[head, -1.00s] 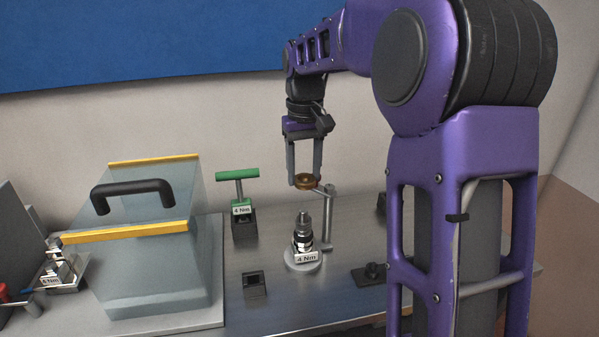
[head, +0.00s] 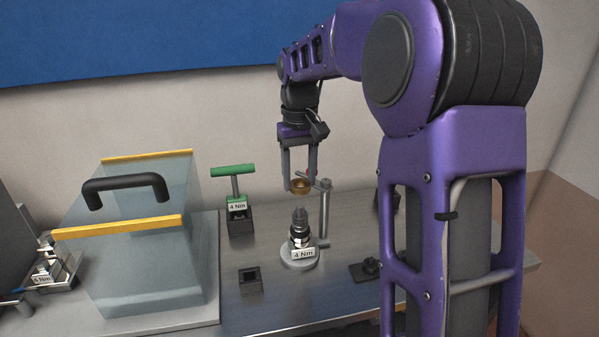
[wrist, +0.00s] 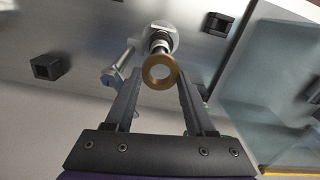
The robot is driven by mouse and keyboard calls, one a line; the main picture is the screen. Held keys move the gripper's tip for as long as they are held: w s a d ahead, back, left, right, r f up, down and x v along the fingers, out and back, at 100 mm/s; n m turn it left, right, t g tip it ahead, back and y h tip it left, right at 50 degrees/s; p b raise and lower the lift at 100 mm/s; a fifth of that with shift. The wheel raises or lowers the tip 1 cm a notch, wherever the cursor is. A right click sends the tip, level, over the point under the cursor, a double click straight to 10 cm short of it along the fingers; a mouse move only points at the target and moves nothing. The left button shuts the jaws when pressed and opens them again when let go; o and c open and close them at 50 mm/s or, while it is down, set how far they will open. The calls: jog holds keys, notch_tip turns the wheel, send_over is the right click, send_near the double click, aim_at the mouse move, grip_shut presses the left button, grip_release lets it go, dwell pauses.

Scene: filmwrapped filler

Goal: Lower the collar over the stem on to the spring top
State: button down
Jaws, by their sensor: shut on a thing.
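The brass collar (head: 301,186) is a ring held flat between the fingertips of my gripper (head: 300,184). In the wrist view the collar (wrist: 160,71) sits at the tips of my gripper (wrist: 158,78), and part of the stem assembly shows beyond it. The spring itself is not clearly distinguishable.
A grey post (head: 325,212) with a side arm stands just right of the stem, close to the collar. A green T-handle tool (head: 235,172) stands in a block at left. A clear box (head: 140,262) with a black handle is farther left. A small black socket (head: 250,279) is in front.

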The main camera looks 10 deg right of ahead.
jog(key=shift+f+b, duration=0.65)
jog(key=shift+f, duration=0.8)
jog(key=shift+p, duration=0.7)
dwell(0.5)
jog(key=shift+f+b, duration=0.85)
jog(key=shift+f, duration=0.75)
jog(key=shift+c, duration=0.8)
grip_release()
notch_tip(320, 180, up, 17)
jog(key=p, duration=0.3)
jog(key=shift+r, duration=0.2)
